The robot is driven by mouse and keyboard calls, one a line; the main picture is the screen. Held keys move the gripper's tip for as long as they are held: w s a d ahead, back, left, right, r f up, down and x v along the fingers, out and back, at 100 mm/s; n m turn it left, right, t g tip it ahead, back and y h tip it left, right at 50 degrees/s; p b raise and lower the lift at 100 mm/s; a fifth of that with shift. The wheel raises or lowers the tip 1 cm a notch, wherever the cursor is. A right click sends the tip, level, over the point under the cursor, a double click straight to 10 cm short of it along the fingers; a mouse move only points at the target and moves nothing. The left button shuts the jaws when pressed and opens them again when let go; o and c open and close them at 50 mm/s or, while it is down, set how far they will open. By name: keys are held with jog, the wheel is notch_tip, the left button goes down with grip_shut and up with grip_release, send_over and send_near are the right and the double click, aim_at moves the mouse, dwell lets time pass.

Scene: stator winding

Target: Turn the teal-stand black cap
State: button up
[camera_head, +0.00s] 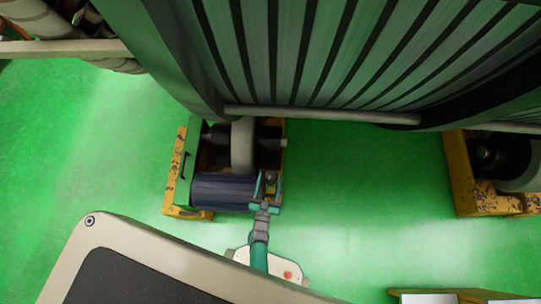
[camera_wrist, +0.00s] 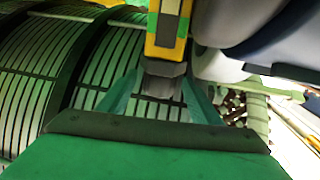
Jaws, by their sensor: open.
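My gripper (camera_head: 268,180) has its two teal fingers spread at the right front end of a roller stand (camera_head: 173,190) with a worn yellow frame. In the wrist view the gripper (camera_wrist: 163,84) has a dark grey, blocky cap-like end (camera_wrist: 163,69) between its fingers, below a yellow part (camera_wrist: 164,30). I cannot tell whether the fingers touch it, or whether it is the black cap. In the head view the spot between the fingers is small and partly covered. No stand is clearly teal in either view.
A large ribbed stator cylinder (camera_head: 330,50) hangs over the stand. A dark ribbed motor (camera_head: 222,191) and a pale roller wheel (camera_head: 242,145) sit in the stand. Another yellow stand (camera_head: 463,180) is at the right. The green floor (camera_head: 365,190) between them is clear.

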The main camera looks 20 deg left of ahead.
jog(key=shift+w+a, duration=0.15)
jog(key=shift+w, duration=0.85)
jog(key=c, duration=1)
jog(key=shift+c, duration=0.2)
jog(key=shift+m+h, duration=0.3)
jog(key=shift+h, duration=0.2)
jog(key=shift+m+h, duration=1.6)
jog(key=shift+h, duration=0.9)
jog(key=shift+s+m+g+h, duration=0.1)
jog(key=shift+m+g+h, duration=0.3)
jog(key=shift+m+h, duration=0.85)
jog(key=shift+n+h, duration=0.25)
